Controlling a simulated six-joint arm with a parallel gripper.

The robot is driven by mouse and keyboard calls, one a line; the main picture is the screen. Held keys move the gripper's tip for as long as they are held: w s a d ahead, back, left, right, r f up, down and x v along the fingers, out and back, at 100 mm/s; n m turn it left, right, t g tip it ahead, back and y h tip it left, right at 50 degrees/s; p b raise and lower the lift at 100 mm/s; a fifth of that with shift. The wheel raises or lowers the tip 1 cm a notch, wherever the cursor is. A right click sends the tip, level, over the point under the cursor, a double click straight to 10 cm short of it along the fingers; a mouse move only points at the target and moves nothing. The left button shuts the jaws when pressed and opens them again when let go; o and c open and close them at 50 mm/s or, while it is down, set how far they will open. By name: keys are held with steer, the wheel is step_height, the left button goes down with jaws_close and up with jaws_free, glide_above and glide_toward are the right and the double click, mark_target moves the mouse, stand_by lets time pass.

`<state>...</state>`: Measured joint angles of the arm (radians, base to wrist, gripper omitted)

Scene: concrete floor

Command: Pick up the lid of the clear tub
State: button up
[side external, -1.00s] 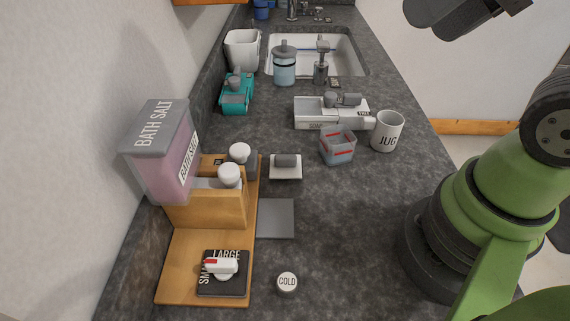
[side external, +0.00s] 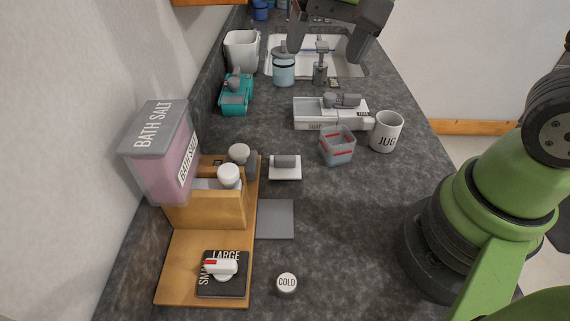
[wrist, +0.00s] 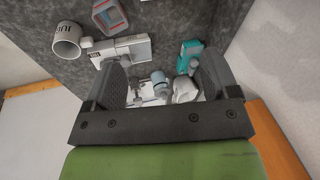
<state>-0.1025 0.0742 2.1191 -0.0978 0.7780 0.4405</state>
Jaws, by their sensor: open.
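A clear tub (side external: 284,73) with pale blue contents stands upright at the near edge of the sink. Its grey knobbed lid (side external: 282,52) is on top, partly close behind my gripper's left finger in the side view. In the wrist view the tub (wrist: 160,89) appears small between the fingers, some way off. My gripper (side external: 326,52) hangs in the air over the sink area, fingers apart and empty. It also shows in the wrist view (wrist: 163,63). The height between fingers and lid is hard to judge.
A grey pump bottle (side external: 320,74) stands right of the tub, with the sink (side external: 352,68) behind. A teal dispenser (side external: 236,95) and white bin (side external: 241,50) are to the left.

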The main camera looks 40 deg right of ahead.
steer(key=m+g, duration=0.1)
steer(key=g, duration=0.1)
glide_toward(285, 157)
steer(key=shift+m+g+h, duration=0.5)
steer(key=shift+g+h, duration=0.1)
steer(key=f, duration=0.3)
steer(key=a+f, duration=0.1)
steer(key=f, duration=0.1)
steer(key=shift+w, duration=0.35)
steer(key=f, duration=0.6)
steer(key=shift+w, duration=0.2)
steer(key=shift+r, duration=0.1)
steer(key=c, duration=0.7)
